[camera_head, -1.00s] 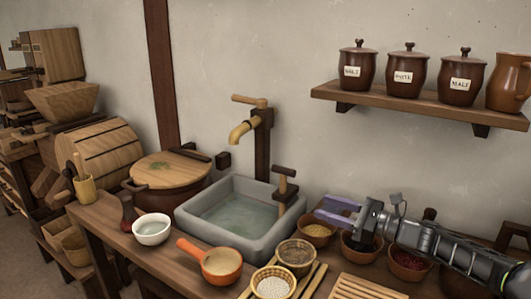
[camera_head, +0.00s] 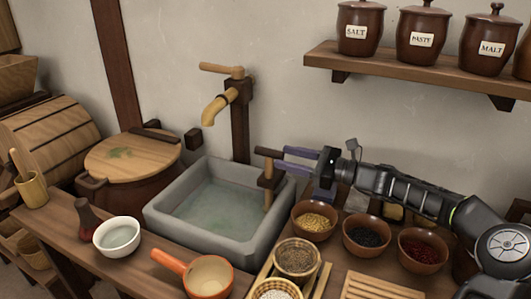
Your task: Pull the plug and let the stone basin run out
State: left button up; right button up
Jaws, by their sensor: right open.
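The grey stone basin (camera_head: 172,218) is set in the wooden counter and holds greenish water. A wooden plug with a T-shaped handle (camera_head: 268,181) stands upright inside the basin by its right side; its lower end is under the water or hidden. My right gripper (camera_head: 284,159) reaches in from the right with its two purple fingers open. Its fingertips are at the crossbar of the plug handle, overlapping its right end in the picture. I cannot tell whether they touch it. My left gripper is not in view.
A wooden tap (camera_head: 216,107) stands behind the basin. Bowls of grain (camera_head: 314,221) and beans (camera_head: 366,236) stand below my right arm. A white bowl (camera_head: 116,237), an orange pan (camera_head: 207,278) and a lidded pot (camera_head: 132,160) crowd the basin's front and left.

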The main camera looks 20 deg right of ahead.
aim_at(267, 152)
jog(key=x, duration=0.6)
jog(key=shift+w+a+b, duration=0.25)
jog(key=shift+w+b, duration=0.05)
jog(key=shift+c, duration=0.3)
grip_shut()
jog(key=shift+d, duration=0.1)
dwell(0.7)
